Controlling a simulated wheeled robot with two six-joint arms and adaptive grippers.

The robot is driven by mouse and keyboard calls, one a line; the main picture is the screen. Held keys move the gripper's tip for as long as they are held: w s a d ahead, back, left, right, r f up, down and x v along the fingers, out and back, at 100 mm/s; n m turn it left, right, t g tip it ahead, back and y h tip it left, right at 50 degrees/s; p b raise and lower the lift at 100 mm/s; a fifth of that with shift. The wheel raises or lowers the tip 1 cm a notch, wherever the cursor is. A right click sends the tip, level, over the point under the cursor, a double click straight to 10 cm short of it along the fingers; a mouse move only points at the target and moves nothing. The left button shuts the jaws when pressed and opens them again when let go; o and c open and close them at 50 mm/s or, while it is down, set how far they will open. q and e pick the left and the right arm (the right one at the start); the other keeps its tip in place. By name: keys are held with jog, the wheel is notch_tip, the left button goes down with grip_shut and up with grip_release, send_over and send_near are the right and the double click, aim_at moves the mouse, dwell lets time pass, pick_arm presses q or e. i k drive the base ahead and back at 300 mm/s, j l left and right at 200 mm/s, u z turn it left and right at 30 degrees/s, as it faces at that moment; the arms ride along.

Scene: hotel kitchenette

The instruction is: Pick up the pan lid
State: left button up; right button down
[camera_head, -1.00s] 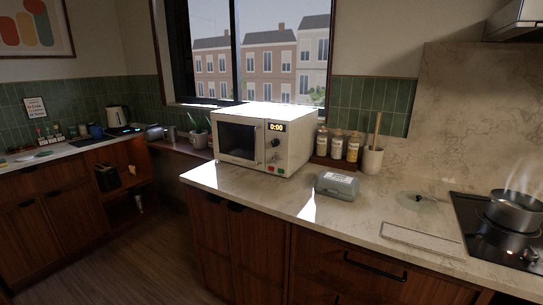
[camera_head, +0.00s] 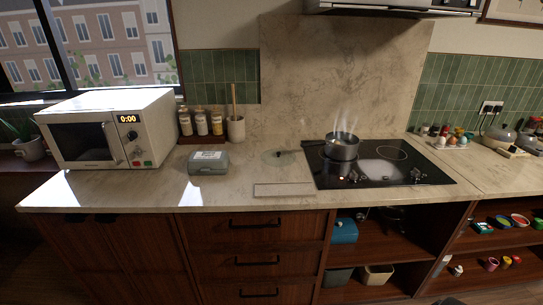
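The pan lid (camera_head: 279,157) is a round, see-through glass lid with a dark knob. It lies on the pale marble counter (camera_head: 230,178), just left of the black cooktop. A dark pan (camera_head: 341,147) stands on the cooktop's back left area, with steam rising from it. The lid is apart from the pan. Neither of my grippers is in view.
A flat pale board (camera_head: 284,190) lies in front of the lid. A grey-green box (camera_head: 208,162) and a utensil crock (camera_head: 236,129) stand to its left, and a microwave (camera_head: 112,131) farther left. The black cooktop (camera_head: 385,172) lies right. A range hood (camera_head: 395,7) hangs above.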

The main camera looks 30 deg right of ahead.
aim_at(276, 158)
jog(key=z, duration=1.6)
jog(key=i+j+z, duration=0.15)
jog(key=j+z, duration=0.2)
jog(key=j, duration=0.15)
jog(key=j+z, duration=0.75)
jog(key=j, duration=0.3)
